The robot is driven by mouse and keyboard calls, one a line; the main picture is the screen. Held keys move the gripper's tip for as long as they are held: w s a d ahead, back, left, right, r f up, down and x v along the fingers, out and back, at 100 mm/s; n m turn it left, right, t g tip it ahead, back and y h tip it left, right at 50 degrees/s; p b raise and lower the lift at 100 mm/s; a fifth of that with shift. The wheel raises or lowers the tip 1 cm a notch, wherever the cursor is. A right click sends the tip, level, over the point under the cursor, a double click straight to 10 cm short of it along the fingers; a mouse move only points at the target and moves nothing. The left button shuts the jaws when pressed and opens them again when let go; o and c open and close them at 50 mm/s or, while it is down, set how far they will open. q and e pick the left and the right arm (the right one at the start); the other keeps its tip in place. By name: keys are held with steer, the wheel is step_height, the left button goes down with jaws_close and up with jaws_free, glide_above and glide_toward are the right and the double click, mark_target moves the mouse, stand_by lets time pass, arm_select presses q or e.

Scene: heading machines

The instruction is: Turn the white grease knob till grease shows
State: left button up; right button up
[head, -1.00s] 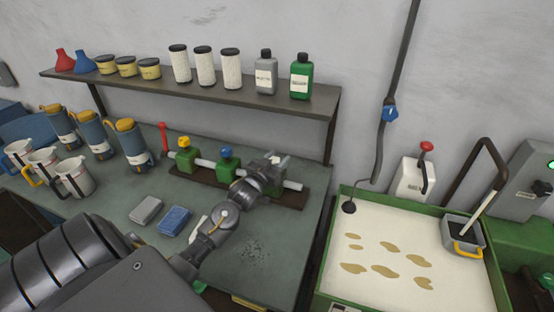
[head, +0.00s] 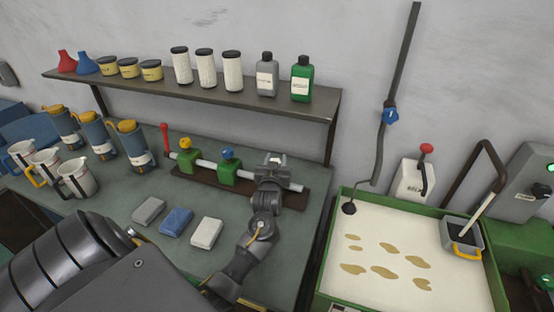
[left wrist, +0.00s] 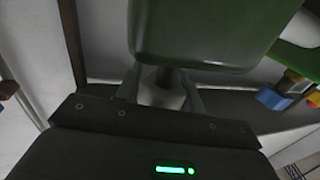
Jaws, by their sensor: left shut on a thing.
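The grease manifold is a pipe (head: 206,163) with green blocks on a dark base. A yellow knob (head: 184,143) and a blue knob (head: 227,153) top two blocks. My left gripper (head: 271,168) is at the right-hand block, which it mostly hides. In the left wrist view the gripper (left wrist: 161,98) is shut on the white knob (left wrist: 160,90), with its fingers on either side and a dark stem leading to a green block (left wrist: 200,30). The blue knob (left wrist: 273,97) also shows there. I cannot make out any grease. My right gripper is not in view.
Grey, blue and white blocks (head: 206,232) lie on the bench in front of the manifold. A red lever (head: 164,137) stands at its left end. Several jugs and canisters stand at left. A shelf (head: 200,92) with bottles runs above. A green-rimmed tray (head: 330,250) is at right.

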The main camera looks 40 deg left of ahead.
arm_select(q)
steer(key=n+g+y, duration=0.1)
steer(key=y, duration=0.1)
steer(key=n+g+y, duration=0.1)
steer(key=n+g, duration=0.1)
steer(key=shift+s+a+y, duration=0.1)
steer(key=shift+a+y, duration=0.1)
steer(key=shift+y, duration=0.2)
steer(key=shift+n+g+y, duration=0.3)
steer(key=shift+n+g, duration=0.1)
steer(key=shift+r, duration=0.1)
steer(key=o, duration=1)
steer(key=shift+a, duration=0.1)
steer(key=shift+c, duration=0.2)
steer(key=shift+s, duration=0.1)
